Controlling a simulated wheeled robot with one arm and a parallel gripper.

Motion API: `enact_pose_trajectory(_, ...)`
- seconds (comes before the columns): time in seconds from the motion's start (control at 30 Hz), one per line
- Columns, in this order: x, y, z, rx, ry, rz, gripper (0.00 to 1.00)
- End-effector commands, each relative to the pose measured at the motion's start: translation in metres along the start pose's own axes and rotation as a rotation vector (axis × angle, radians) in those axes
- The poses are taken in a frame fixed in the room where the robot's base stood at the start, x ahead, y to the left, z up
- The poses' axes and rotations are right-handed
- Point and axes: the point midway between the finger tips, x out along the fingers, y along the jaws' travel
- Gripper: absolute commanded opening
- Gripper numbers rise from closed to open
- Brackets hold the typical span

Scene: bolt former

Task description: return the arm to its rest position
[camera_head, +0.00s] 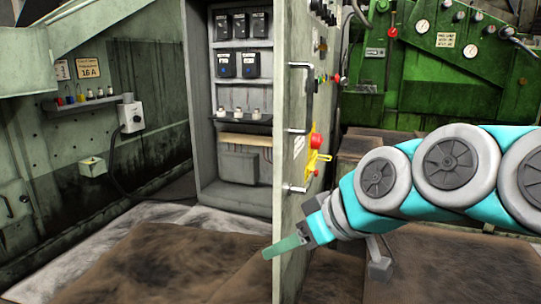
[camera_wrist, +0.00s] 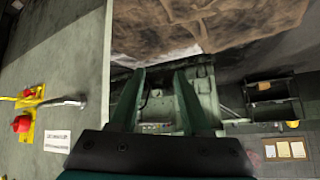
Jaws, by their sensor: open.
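My gripper (camera_head: 268,252) is at the end of my teal and grey arm, which reaches in from the right in the head view. Its green fingers point left and slightly down, overlapping the lower part of the grey cabinet door (camera_head: 290,215). In the wrist view the two fingers of my gripper (camera_wrist: 160,75) stand apart with nothing between them. The door's face fills the left side of the wrist view, beside the fingers. I cannot tell whether the fingers touch the door.
The door stands open from the electrical cabinet (camera_head: 202,110). It carries a red button (camera_head: 315,140) on a yellow plate and a handle (camera_wrist: 65,102). Green machinery (camera_head: 430,75) stands behind on the right. Brown-stained floor (camera_head: 150,265) is clear in front.

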Motion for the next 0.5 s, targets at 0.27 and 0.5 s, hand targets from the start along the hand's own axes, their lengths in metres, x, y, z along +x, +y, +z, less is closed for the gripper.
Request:
enact_pose_trajectory(0.27,0.029,-0.006,0.175,0.323,-0.483,0.161,0.47)
enact_pose_trajectory(0.5,0.014,-0.012,0.269,0.561,-0.718,0.285,0.47)
